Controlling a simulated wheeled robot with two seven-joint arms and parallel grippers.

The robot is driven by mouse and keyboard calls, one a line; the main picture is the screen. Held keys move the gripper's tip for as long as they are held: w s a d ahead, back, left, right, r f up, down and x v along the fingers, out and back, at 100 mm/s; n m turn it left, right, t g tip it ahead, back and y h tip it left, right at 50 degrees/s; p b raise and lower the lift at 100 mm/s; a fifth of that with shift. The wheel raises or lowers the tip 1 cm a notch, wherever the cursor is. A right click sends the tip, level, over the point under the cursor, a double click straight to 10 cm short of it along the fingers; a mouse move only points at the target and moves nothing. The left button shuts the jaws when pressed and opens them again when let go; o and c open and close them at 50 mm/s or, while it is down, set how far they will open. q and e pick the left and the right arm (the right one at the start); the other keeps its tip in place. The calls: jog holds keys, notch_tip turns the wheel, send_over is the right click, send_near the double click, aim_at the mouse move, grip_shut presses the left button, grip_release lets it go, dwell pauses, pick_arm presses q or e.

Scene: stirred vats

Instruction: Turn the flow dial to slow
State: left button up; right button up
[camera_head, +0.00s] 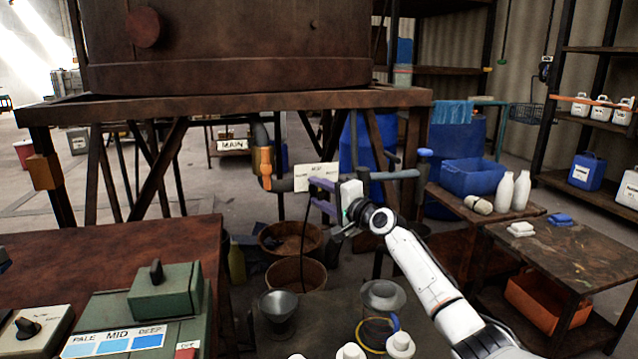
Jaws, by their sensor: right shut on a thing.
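My right gripper (325,202) reaches in from the lower right to the pipework under the big rusty vat. Its jaws are shut at a purple part just below a small white plate (317,172) with lettering too small to read. This looks like the place of the flow dial, but the gripper hides the dial's face and I cannot tell its setting. An orange-handled valve (264,165) sits on the pipe to the left of the plate, apart from the gripper. My left gripper is not in view.
A green box with a black knob (156,270) and a PALE, MID, DEEP strip stands front left. Brown tubs (291,240) and a metal funnel (279,304) stand below the pipe.

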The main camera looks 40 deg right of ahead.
jog(key=n+p, duration=0.1)
jog(key=p, duration=0.1)
jog(key=n+g+p, duration=0.1)
jog(key=n+p, duration=0.1)
jog(key=shift+r+g+p, duration=0.3)
jog(key=shift+p, duration=0.05)
jog(key=n+g+h+p, duration=0.1)
jog(key=n+p, duration=0.1)
jog(key=p, duration=0.2)
jog(key=shift+f, duration=0.15)
jog(key=shift+f+n+g+p, duration=0.15)
jog(key=shift+n+g+p, duration=0.15)
jog(key=shift+n+p, duration=0.35)
pick_arm(q)
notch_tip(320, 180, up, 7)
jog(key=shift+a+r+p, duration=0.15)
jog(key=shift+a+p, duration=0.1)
jog(key=shift+p, duration=0.05)
pick_arm(e)
jog(key=shift+h, duration=0.3)
jog(key=shift+d+f, duration=0.1)
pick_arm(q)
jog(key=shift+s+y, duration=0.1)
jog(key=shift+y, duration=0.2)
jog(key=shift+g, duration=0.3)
pick_arm(e)
jog(key=o, duration=1.1)
jog(key=shift+c, duration=0.2)
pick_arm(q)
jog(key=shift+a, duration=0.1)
